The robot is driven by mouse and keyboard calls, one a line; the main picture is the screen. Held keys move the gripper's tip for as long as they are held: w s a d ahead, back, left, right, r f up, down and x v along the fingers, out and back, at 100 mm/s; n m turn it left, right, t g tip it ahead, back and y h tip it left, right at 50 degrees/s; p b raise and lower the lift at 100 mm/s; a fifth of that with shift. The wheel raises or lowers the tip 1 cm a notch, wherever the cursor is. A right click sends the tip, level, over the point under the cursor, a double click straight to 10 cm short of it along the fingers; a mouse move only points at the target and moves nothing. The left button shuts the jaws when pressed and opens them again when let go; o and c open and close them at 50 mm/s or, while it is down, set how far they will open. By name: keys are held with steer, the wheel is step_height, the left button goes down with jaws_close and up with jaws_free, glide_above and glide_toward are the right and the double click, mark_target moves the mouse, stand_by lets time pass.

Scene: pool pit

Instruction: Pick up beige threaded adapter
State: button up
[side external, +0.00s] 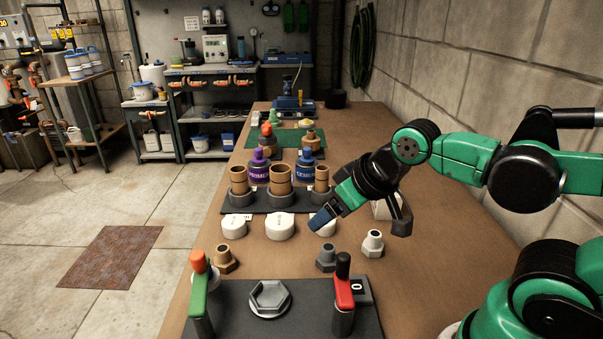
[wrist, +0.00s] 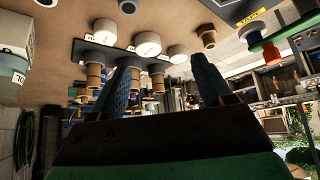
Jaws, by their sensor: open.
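The beige threaded adapter (side external: 373,243) stands upright on the brown bench, a pale hex-based fitting right of a grey adapter (side external: 326,258). In the wrist view only a cut-off part of what looks like the beige adapter (wrist: 46,3) shows at the top left edge. My gripper (side external: 324,219) is left of and behind the adapter, by the right-hand white cap (side external: 323,229), which it partly hides. Its blue fingers show spread apart in the wrist view (wrist: 164,66), with nothing held between them.
A bronze adapter (side external: 225,260) stands left of the grey one. White caps (side external: 280,227) line the front of a dark rack with brown pipe pieces (side external: 280,180). A dark front plate (side external: 300,300) carries red and green handles. Bare bench lies right of the adapter.

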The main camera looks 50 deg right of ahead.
steer(key=m+g+y, duration=0.3)
steer(key=m+y, duration=0.3)
steer(key=m, duration=0.5)
glide_toward(223, 248)
steer(key=w+f+m+y, duration=0.1)
steer(key=m+y, duration=0.1)
steer(key=f+m+g+y, duration=0.1)
steer(key=f+m+y, duration=0.1)
steer(key=m, duration=0.1)
steer(key=w+f+m+y, duration=0.1)
steer(key=f+m+y, duration=0.1)
steer(key=shift+w+m+g, duration=0.35)
steer(key=shift+m+g, duration=0.05)
steer(key=shift+d+f+m+y, duration=0.1)
steer(key=shift+f+m+y, duration=0.3)
steer(key=shift+f+y, duration=0.25)
steer(key=shift+f, duration=0.2)
steer(key=shift+x, duration=2.75)
steer(key=shift+s+r, duration=0.1)
steer(key=shift+s, duration=0.05)
